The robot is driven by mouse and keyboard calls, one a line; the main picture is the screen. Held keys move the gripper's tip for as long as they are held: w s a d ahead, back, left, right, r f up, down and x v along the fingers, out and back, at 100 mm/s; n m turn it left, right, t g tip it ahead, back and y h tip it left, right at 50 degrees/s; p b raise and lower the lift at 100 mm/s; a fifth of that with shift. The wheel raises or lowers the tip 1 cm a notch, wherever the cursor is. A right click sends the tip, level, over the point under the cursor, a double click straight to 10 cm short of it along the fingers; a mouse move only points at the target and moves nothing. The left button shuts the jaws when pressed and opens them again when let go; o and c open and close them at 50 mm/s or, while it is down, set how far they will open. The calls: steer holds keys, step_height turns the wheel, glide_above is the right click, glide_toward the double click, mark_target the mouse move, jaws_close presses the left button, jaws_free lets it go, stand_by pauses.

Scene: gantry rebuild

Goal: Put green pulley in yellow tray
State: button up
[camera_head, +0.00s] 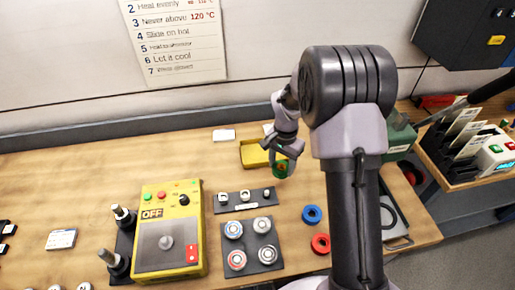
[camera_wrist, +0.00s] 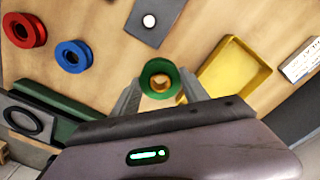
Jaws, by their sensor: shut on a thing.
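The green pulley (camera_wrist: 159,66) is a green ring with an orange-brown centre. My gripper (camera_wrist: 160,88) is shut on it, with a grey finger on each side. In the head view the green pulley (camera_head: 281,169) hangs below my gripper (camera_head: 280,155), just in front of the yellow tray. The yellow tray (camera_head: 247,163) lies on the wooden table and is partly hidden by my arm. In the wrist view the yellow tray (camera_wrist: 208,82) is to the right of the pulley, apart from it, and looks empty.
A blue pulley (camera_head: 312,214) and a red pulley (camera_head: 320,243) lie on the table. A dark strip (camera_head: 245,200) with small parts and a dark plate (camera_head: 252,245) with several round parts are in front. A yellow control box (camera_head: 168,230) stands left. A white card (camera_head: 223,135) lies behind.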

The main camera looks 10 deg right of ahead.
glide_above(263, 154)
steer(key=shift+d+f+b, duration=0.1)
steer(key=shift+f+b, duration=0.2)
steer(key=shift+f, duration=0.35)
steer(key=shift+w+f, duration=0.1)
steer(key=shift+f, duration=0.15)
steer(key=shift+f+b, duration=0.65)
steer(key=shift+f, duration=0.95)
steer(key=o, duration=1.5)
